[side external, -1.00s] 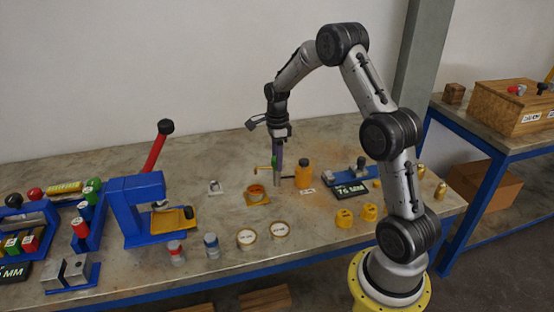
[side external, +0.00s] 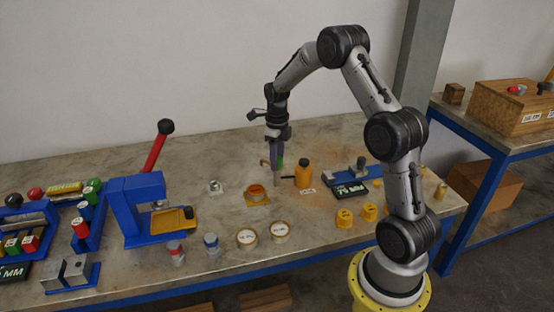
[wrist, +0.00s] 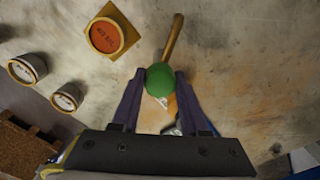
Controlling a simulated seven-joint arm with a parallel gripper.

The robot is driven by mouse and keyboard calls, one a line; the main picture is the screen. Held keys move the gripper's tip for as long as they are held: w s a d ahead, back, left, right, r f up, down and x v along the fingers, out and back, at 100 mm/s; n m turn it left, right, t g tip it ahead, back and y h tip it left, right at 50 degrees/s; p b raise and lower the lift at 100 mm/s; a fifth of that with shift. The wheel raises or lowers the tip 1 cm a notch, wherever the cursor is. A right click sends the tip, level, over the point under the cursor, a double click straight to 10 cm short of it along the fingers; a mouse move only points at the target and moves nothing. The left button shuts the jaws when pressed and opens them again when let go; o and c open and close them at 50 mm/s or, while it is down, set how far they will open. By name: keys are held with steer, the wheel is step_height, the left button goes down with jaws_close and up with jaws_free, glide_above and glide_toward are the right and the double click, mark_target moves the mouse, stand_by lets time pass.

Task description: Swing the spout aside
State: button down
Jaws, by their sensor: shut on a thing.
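My gripper (side external: 277,158) points down over the middle of the bench, its purple fingers at the top of a small grey post (side external: 277,182). In the wrist view my gripper (wrist: 161,73) is shut on a round green knob (wrist: 160,82), with a finger on each side. A brass spout (wrist: 173,38) runs from the knob toward the top of the wrist view, leaning slightly right. In the side view the spout (side external: 264,162) shows as a short piece left of the fingers. The fingers partly hide the knob there.
An orange bottle (side external: 303,175) stands close to the right of the post. A flanged vessel with an orange-red disc (side external: 257,192) sits in front, left of the post. Two white-topped round pots (side external: 247,238) (side external: 279,231) stand nearer the front edge. A blue press (side external: 140,205) is further left.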

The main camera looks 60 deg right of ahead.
steer(key=shift+r, duration=0.1)
stand_by(0.5)
steer(key=shift+c, duration=2.1)
jaws_free()
step_height(320, 180, up, 14)
